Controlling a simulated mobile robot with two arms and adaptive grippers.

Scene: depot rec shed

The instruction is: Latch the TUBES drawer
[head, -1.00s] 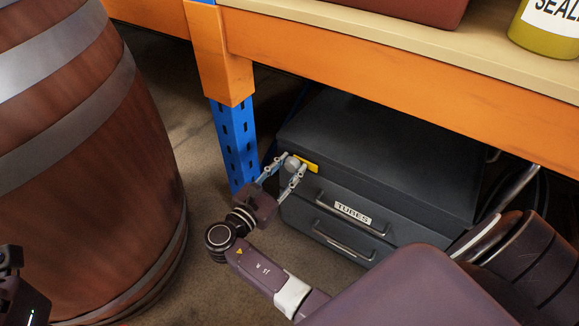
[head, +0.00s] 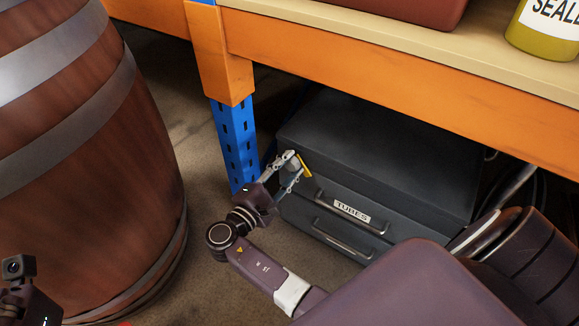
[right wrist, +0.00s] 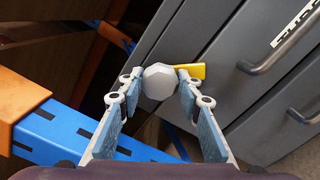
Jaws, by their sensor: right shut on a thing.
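The dark grey cabinet (head: 380,140) stands under the bench. Its TUBES drawer (head: 320,192) carries a white label (head: 352,210) and a bar handle, and its front looks flush. A pale faceted latch knob (right wrist: 160,82) with a yellow pointer (head: 305,166) sits at the drawer's upper left. My right gripper (head: 292,165) is shut on the knob, one finger on each side. The yellow pointer (right wrist: 190,71) sticks out past the right finger in the right wrist view. My left gripper (head: 20,285) shows only partly at the lower left, and its fingers cannot be made out.
A wooden barrel (head: 90,150) with metal bands stands at the left. A blue upright (head: 236,145) rises just left of the cabinet under the orange bench beam (head: 400,70). A lower drawer handle (head: 343,243) is below. A yellow container (head: 545,30) stands on the bench top.

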